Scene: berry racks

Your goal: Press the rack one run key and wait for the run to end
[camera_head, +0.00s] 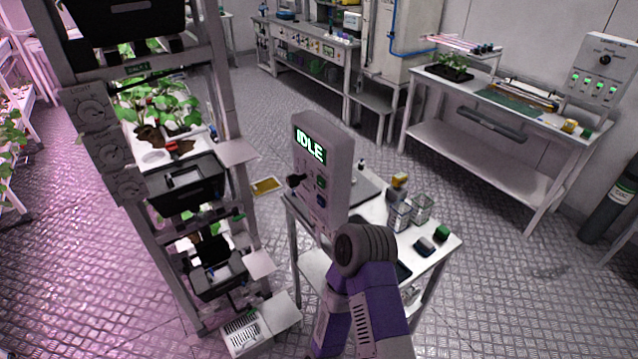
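A grey upright control box (325,175) stands at the back left of the small white table, and its lit green display (310,146) reads IDLE. The key labels are too small to read, so I cannot tell which is the rack one run key. One of my purple and dark arms reaches up from the bottom in front of the table. Neither gripper's fingers show.
A tall plant rack (235,200) with dials and black trays stands left of the box. Benches line the back; open floor lies to the right.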

